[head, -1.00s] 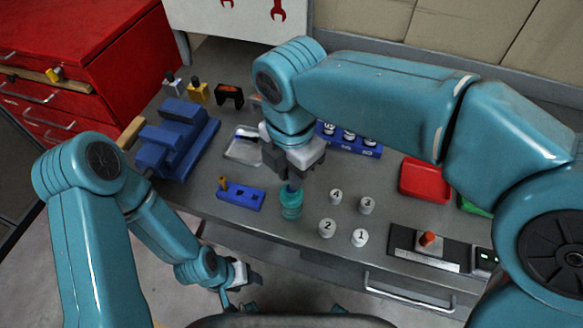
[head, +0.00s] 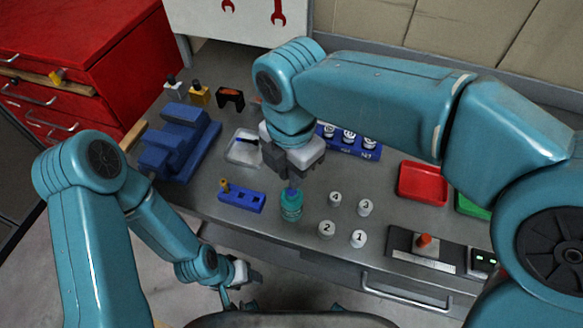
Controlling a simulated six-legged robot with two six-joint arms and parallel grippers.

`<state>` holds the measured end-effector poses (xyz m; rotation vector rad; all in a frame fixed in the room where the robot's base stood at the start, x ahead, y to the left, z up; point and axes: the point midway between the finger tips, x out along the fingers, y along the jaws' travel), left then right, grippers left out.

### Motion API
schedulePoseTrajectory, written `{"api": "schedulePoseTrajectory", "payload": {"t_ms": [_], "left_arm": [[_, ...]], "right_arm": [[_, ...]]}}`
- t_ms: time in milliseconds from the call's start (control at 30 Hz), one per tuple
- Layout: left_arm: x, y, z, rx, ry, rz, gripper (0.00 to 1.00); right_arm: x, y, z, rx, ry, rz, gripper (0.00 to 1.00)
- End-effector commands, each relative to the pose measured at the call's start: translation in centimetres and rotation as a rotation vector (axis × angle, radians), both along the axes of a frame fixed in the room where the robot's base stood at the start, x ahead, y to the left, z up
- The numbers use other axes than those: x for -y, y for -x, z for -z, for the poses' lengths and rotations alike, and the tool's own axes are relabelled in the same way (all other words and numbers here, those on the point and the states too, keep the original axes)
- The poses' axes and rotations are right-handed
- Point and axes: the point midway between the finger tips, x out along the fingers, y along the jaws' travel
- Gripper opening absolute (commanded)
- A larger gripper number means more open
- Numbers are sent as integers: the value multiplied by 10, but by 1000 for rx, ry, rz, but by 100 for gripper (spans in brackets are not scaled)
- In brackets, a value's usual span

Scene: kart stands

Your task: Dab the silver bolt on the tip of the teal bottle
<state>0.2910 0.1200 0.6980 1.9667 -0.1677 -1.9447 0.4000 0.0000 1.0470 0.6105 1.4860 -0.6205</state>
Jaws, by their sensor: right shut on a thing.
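The teal bottle (head: 291,207) stands upright near the front edge of the grey bench. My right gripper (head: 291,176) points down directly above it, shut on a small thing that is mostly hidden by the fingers. I take this to be the silver bolt, as I see it nowhere else. The gap between it and the bottle tip is too small to judge, so I cannot tell whether they touch. My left gripper (head: 250,278) hangs low in front of the bench, away from the bottle; its jaw opening is unclear.
A blue block (head: 242,200) with a brass bolt lies left of the bottle. Several numbered white caps (head: 327,230) stand to its right. Behind are a metal tray (head: 243,150) and a blue rack (head: 366,151). A red tray (head: 423,183) sits further right.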

Motion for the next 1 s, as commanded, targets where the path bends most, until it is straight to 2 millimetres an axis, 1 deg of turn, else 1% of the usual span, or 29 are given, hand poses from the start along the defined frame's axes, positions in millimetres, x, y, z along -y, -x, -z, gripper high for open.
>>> {"api": "schedulePoseTrajectory", "payload": {"t_ms": [33, 533, 633, 1000], "left_arm": [[0, 0, -10, 0, 0, 0, 58], [0, 0, -53, 0, 0, 0, 58], [0, 0, -55, 0, 0, 0, 58], [0, 0, -53, 0, 0, 0, 58]], "right_arm": [[0, 0, -10, 1, -1, 0, 0], [0, 0, -55, 3, -1, 0, 0], [0, 0, -57, 2, -1, 0, 0], [0, 0, -55, 3, -1, 0, 0]]}}
